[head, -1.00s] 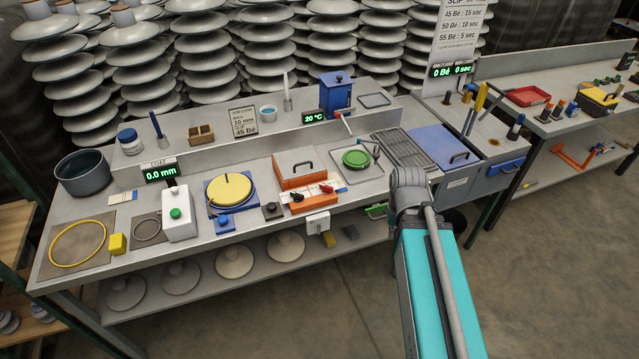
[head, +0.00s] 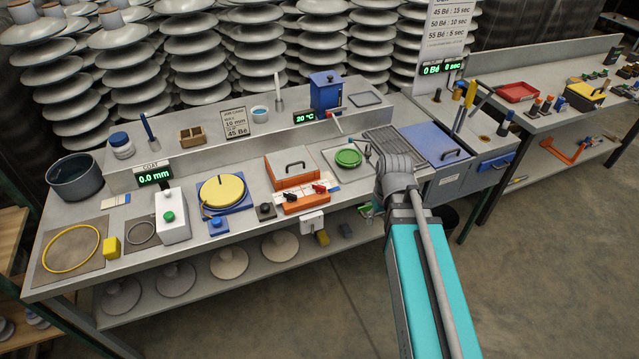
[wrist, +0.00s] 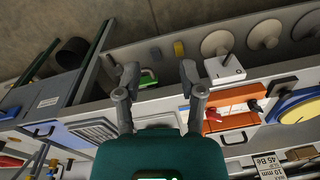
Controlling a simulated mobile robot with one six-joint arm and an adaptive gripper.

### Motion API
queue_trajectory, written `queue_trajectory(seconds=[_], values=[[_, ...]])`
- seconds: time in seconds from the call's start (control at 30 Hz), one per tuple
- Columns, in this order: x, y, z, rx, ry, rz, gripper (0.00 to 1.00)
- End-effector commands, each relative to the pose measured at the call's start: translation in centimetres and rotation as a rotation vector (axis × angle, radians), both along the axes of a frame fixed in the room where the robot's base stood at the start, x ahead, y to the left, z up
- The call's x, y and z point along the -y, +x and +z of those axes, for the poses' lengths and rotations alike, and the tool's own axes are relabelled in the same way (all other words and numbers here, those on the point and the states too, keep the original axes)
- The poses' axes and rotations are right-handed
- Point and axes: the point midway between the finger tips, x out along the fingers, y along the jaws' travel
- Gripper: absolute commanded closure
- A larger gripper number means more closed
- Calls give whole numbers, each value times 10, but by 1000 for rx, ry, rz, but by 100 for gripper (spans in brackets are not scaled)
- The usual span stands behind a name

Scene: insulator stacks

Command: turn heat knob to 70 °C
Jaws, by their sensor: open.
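An orange control box (head: 305,203) sits at the bench's front edge. It has a red knob (head: 319,188) and a black knob (head: 291,194); I cannot read which is the heat knob or where either points. A green display (head: 304,118) on the back ledge reads 20 °C. In the wrist view, upside down, the red knob (wrist: 213,114) and black knob (wrist: 254,105) lie right of my gripper (wrist: 159,76). My gripper is open, empty and apart from both knobs. In the head view my own arm mostly hides it.
Behind the control box is an orange lidded box (head: 292,168). A green disc (head: 348,158) on a tray and a grille (head: 388,142) are to the right. A white box (head: 312,221) hangs at the front edge. A yellow-topped turntable (head: 222,190) stands left.

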Motion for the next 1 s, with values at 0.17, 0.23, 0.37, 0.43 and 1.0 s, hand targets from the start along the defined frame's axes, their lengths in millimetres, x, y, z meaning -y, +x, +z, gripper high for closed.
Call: queue_trajectory(seconds=[0.17,0.23,0.37,0.43,1.0], values=[[-26,49,20,55,61,239,49],[-38,67,27,84,86,344,49],[-60,100,40,145,128,536,49],[-73,117,47,179,147,636,49],[-114,167,68,319,196,971,49]])
